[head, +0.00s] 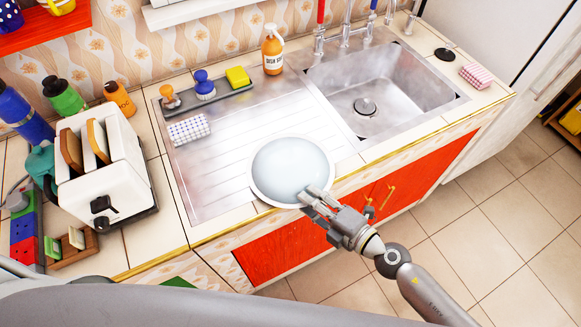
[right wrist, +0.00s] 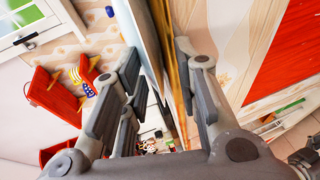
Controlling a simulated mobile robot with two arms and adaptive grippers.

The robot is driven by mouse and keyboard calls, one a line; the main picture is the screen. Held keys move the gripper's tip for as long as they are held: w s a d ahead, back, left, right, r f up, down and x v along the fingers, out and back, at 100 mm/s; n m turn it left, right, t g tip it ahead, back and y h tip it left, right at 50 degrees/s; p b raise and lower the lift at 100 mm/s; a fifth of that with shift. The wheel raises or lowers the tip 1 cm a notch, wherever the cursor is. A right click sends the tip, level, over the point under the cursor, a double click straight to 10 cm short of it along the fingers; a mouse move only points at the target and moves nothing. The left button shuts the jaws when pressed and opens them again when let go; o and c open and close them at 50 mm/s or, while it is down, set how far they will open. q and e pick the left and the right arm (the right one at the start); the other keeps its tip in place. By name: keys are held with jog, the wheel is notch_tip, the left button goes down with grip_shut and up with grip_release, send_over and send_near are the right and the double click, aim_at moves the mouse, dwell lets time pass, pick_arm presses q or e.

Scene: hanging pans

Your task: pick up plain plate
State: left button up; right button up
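The plain plate (head: 292,168), round and pale blue-white with a lighter rim, lies on the metal drainboard near the counter's front edge. In the head view my right gripper (head: 314,197) is at the plate's front right rim, with its fingertips overlapping the rim. In the right wrist view the fingers (right wrist: 163,75) are spread apart. A pale strip seen edge-on passes between them; I cannot tell whether it is the plate or the counter. Whether a finger touches the plate is unclear. My left gripper is not in view.
The sink (head: 372,88) is behind and right of the plate. A grey tray (head: 207,100) with brushes and a yellow sponge, a checked cloth (head: 188,129) and an orange soap bottle (head: 272,50) stand behind. A white toaster (head: 103,165) is left. Red cabinet doors (head: 290,247) are below the counter.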

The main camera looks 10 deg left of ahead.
grip_shut()
jog(key=shift+r, duration=0.15)
dwell(0.4)
jog(key=shift+r, duration=0.1)
notch_tip(320, 180, up, 18)
jog(key=p, duration=1.2)
